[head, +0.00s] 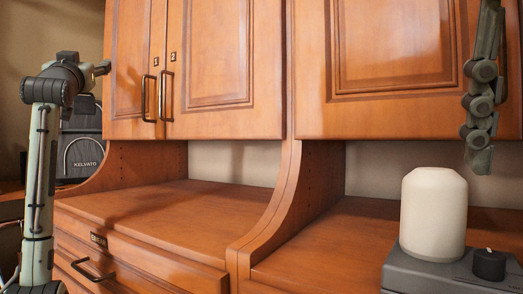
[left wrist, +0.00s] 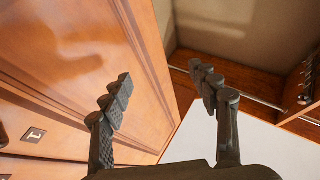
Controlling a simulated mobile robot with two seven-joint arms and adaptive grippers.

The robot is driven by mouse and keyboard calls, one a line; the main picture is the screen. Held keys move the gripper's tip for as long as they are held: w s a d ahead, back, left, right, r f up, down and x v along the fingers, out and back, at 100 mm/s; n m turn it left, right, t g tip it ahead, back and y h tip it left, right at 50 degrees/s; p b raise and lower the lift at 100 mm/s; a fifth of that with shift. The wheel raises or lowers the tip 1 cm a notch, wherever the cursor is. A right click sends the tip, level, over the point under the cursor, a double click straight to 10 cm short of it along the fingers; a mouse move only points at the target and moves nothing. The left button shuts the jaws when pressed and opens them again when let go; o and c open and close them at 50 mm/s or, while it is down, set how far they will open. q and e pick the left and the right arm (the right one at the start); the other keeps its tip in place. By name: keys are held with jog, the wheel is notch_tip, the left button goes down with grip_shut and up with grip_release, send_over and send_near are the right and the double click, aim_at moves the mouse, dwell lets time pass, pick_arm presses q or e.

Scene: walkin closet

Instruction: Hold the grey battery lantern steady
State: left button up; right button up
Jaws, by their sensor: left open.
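The grey battery lantern stands upright on the wooden counter at the lower right of the head view. It has a cream, rounded cylinder (head: 433,213) on a grey base (head: 410,272), with a black knob (head: 489,264) at the right. The picture's edge cuts off part of the base. My left gripper (left wrist: 160,73) is open, with nothing between its fingers in the left wrist view. In the head view my left arm is at the far left, well away from the lantern. My right gripper (head: 479,140) hangs above and slightly right of the lantern, apart from it. Its opening is not visible.
Wooden cabinet doors (head: 220,55) overhang the counter (head: 175,208), which is bare at the left. A curved wooden divider (head: 270,215) separates it from the lantern's section. A dark bag (head: 82,150) stands behind my left arm. The left wrist view shows a rail (left wrist: 258,100).

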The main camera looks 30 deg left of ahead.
pick_arm(q)
jog(key=s+d+r+m+t+h, duration=0.4)
jog(key=s+d+r+t+h, duration=0.25)
jog(key=d+r, duration=0.4)
jog(key=s+d+r+m+t+h, duration=0.45)
jog(key=d+r+t+h, duration=0.2)
jog(key=d, duration=0.65)
jog(key=m+g+h, duration=1.2)
jog(key=g, duration=0.8)
send_over(427, 169)
jog(key=w+a, duration=0.2)
jog(key=a, duration=0.2)
jog(key=f, duration=2.6)
jog(key=shift+w+a+f, duration=0.1)
jog(key=shift+w+f, duration=0.1)
jog(key=shift+f, duration=0.15)
jog(key=d+f+g+y, duration=0.1)
jog(key=f, duration=0.2)
jog(key=s+d+f+g+y, duration=0.1)
jog(key=f+g, duration=0.1)
jog(key=f, duration=0.2)
jog(key=s+d+f+g+y, duration=0.1)
jog(key=f, duration=0.2)
jog(key=shift+s+d+f+g, duration=0.15)
jog(key=shift+s+d+g, duration=0.05)
jog(key=shift+d+g, duration=0.2)
jog(key=shift+y, duration=0.3)
jog(key=x, duration=0.7)
jog(key=shift+d+f, duration=0.15)
jog(key=shift+f, duration=0.05)
